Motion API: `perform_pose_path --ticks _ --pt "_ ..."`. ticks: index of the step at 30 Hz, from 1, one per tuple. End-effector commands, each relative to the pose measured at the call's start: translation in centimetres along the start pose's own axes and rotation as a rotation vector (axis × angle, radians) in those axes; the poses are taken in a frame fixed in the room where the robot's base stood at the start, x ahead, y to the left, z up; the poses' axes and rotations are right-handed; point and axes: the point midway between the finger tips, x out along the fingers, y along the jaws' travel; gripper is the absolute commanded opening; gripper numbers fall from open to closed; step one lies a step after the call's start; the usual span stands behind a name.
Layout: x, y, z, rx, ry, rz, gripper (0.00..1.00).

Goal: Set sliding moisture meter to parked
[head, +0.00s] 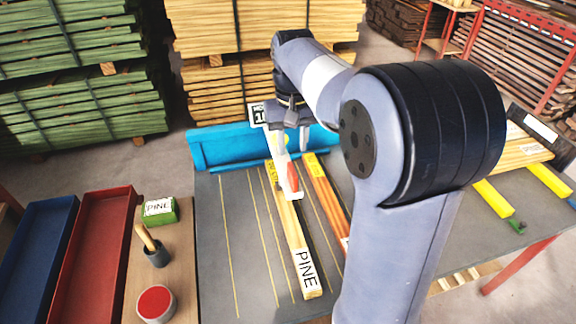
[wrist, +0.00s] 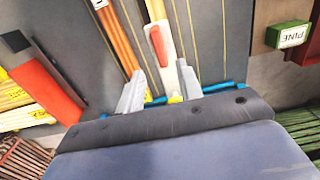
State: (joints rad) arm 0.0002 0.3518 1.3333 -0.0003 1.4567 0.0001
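The moisture meter (head: 281,163) appears as a long white body with a red part (head: 293,178), lying along a pale board labelled PINE (head: 293,230) on the grey table. I cannot tell whether either finger touches the meter.
A blue trough (head: 225,149) runs along the table's far edge. An orange-brown board (head: 327,195) lies right of the pine board. At left are a red tray (head: 88,245), a green PINE box (head: 160,210), a cup (head: 156,252) and a red-topped tin (head: 155,303). The grey table's left part is clear.

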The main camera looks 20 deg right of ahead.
Motion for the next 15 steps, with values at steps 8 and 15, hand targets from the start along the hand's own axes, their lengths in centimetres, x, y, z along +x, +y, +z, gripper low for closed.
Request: perform_pose_path --ticks 8,15 --pt "4.7 0.0 0.1 0.0 -0.006 0.0 0.35" --pt "8.7 0.0 0.1 0.0 -0.004 0.0 0.35"
